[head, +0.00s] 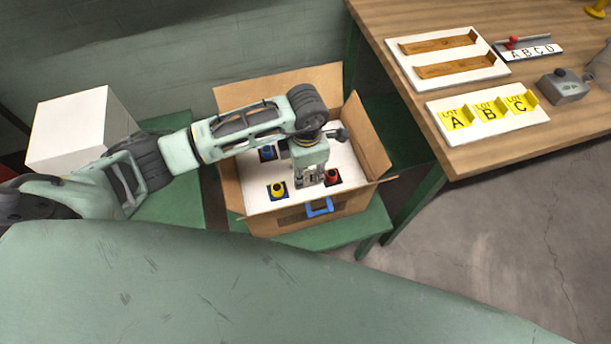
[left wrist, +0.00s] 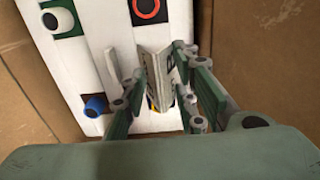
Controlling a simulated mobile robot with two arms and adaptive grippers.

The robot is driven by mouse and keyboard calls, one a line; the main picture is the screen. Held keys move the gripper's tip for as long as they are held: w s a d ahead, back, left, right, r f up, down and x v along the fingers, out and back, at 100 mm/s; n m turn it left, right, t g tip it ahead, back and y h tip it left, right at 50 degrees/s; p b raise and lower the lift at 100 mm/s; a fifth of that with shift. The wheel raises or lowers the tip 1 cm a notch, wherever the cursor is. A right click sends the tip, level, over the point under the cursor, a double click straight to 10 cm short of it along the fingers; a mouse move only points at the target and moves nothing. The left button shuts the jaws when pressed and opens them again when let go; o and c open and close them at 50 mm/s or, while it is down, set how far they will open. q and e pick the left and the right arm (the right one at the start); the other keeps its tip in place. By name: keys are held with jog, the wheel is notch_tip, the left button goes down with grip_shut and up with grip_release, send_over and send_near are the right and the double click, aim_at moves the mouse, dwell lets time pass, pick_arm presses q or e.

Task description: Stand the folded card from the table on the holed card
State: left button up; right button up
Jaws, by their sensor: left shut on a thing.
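My left gripper (head: 310,181) reaches down into an open cardboard box. In the left wrist view the gripper (left wrist: 155,108) has a pale folded card (left wrist: 154,68) between its fingers, with dark print on its right face. Below it lies a white card (head: 258,195), likely the holed card, which also shows in the left wrist view (left wrist: 92,50). A blue peg (head: 267,153), a yellow peg (head: 278,189) and a red peg (head: 332,176) stand on it. I cannot tell whether the folded card touches the white card. My right gripper is not in view.
On the wooden table (head: 400,20) are a white board with yellow lot signs (head: 488,108) and a board with wooden racks (head: 440,53).

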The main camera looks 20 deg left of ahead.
aim_at(306, 178)
pick_arm(q)
notch_tip(306, 178, down, 4)
jog(key=b, duration=0.3)
jog(key=shift+f, duration=0.2)
jog(key=shift+r, duration=0.15)
jog(key=o, duration=0.7)
jog(key=shift+o, duration=0.2)
jog(key=shift+r, duration=0.15)
notch_tip(306, 178, up, 12)
jog(key=shift+f+b, duration=0.15)
jog(key=shift+b, duration=0.2)
